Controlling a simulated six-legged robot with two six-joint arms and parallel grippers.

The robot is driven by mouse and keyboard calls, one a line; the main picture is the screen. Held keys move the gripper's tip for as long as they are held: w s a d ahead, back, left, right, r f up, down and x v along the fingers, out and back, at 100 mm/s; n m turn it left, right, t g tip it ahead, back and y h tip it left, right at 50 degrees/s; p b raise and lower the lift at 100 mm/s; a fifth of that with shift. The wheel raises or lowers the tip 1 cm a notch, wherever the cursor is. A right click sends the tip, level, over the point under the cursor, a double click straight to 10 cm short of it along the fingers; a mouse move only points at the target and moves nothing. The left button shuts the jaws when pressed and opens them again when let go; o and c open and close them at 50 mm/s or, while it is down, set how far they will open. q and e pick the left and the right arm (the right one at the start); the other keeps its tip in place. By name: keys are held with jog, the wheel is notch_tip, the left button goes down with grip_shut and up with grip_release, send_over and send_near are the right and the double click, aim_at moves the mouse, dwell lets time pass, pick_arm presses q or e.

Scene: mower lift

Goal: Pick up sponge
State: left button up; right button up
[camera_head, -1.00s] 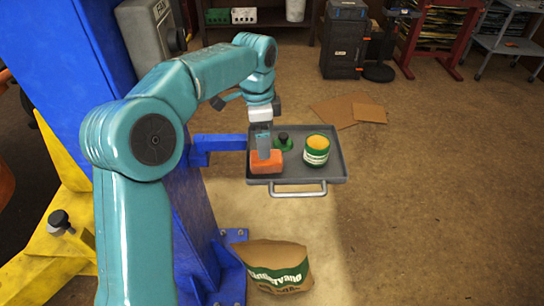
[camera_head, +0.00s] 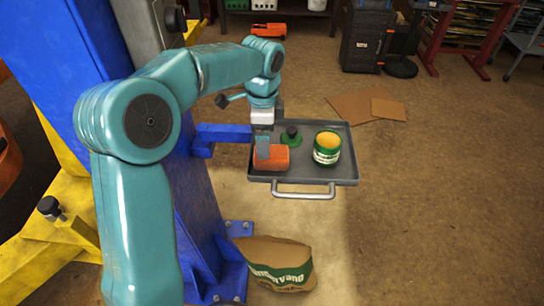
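The orange sponge (camera_head: 277,158) lies at the left front of the grey tray (camera_head: 340,176). My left gripper (camera_head: 263,155) points down at the sponge, with a grey finger overlapping its left part. The far finger is hidden, so I cannot tell whether the gripper is closed on the sponge or only around it. The sponge appears to be on the tray or very close to its surface. My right gripper is not in view.
The blue lift post (camera_head: 190,215) is to the left. A brown bag (camera_head: 275,264) lies on the floor below.

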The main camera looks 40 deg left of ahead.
aim_at(271, 157)
pick_arm(q)
jog(key=f, duration=0.5)
jog(key=shift+s+d, duration=0.25)
jog(key=shift+s, duration=0.1)
jog(key=shift+w+f, duration=0.15)
jog(key=shift+f, duration=0.2)
jog(key=shift+s+d+r, duration=0.1)
jog(key=shift+s+r, duration=0.05)
jog(key=shift+s, duration=0.1)
jog(key=c, duration=1)
